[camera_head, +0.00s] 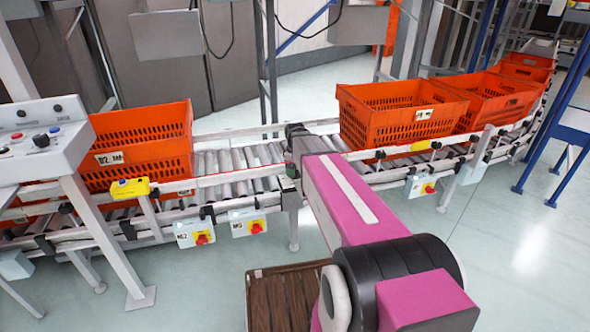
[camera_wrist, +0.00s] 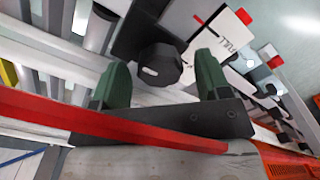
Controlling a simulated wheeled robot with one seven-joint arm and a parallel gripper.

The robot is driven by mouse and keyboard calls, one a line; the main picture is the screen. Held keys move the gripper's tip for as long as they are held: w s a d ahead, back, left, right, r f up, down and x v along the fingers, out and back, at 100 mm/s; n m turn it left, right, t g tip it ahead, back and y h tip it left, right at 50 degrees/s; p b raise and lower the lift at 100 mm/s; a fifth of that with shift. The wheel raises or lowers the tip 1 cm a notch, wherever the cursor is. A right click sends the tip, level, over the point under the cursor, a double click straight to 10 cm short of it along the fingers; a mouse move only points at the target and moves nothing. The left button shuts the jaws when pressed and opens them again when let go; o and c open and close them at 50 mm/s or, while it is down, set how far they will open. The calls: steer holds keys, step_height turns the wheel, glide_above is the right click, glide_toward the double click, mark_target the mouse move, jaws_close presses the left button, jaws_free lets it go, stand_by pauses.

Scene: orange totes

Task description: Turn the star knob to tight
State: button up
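The star knob (camera_wrist: 158,66) is a dark, lobed knob on a black block in the upper middle of the wrist view. My gripper (camera_wrist: 163,78) has two green fingers, set apart on either side of the knob in that view. A gap shows between each finger and the knob, so the fingers look open and hold nothing. I cannot tell how deep the fingertips reach along the knob. In the head view my gripper (camera_head: 291,171) is small at the conveyor's near rail, and the knob is hidden behind my arm.
A white label plate (camera_wrist: 222,38) stands beside the knob. Orange totes (camera_head: 140,130) sit on the roller conveyor at left and right (camera_head: 400,105). A control panel (camera_head: 40,140) stands at far left.

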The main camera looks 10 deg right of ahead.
steer(key=c, duration=0.9)
steer(key=shift+o, duration=0.2)
steer(key=shift+m, duration=0.4)
steer(key=m, duration=0.4)
steer(key=shift+m, duration=0.3)
steer(key=m, duration=0.4)
steer(key=shift+m, duration=0.3)
steer(key=m, duration=0.7)
steer(key=shift+d, duration=0.1)
steer(key=m, duration=0.6)
steer(key=shift+m, duration=0.4)
